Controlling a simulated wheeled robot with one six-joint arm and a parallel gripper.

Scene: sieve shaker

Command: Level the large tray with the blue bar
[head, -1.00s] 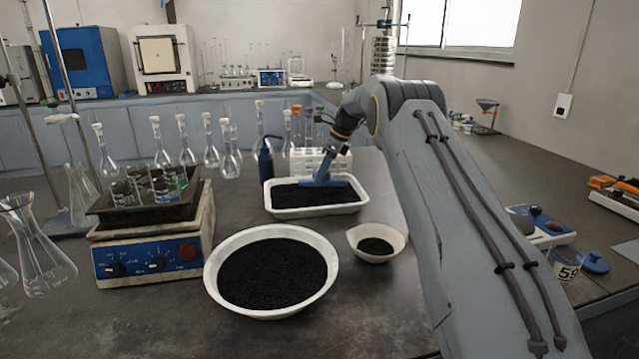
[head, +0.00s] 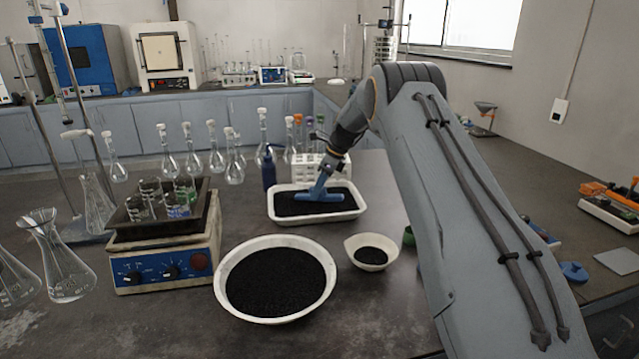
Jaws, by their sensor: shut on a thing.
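The large tray (head: 283,218) is a white rectangular tray of black granules on the dark bench, behind the round bowl. The blue bar (head: 319,196) lies in the tray, on or just above the granules near the middle; exact contact cannot be told. My gripper (head: 327,174) is above the tray, shut on the blue bar's upright part. The fingertips are small and partly hidden by the bar and wrist. The granules look fairly flat around the bar.
A large white bowl (head: 222,298) and a small white bowl (head: 390,261), both holding black granules, stand in front of the tray. A hotplate (head: 164,265) with beakers is at left. A blue bottle (head: 269,170) and white rack (head: 309,160) stand close behind the tray.

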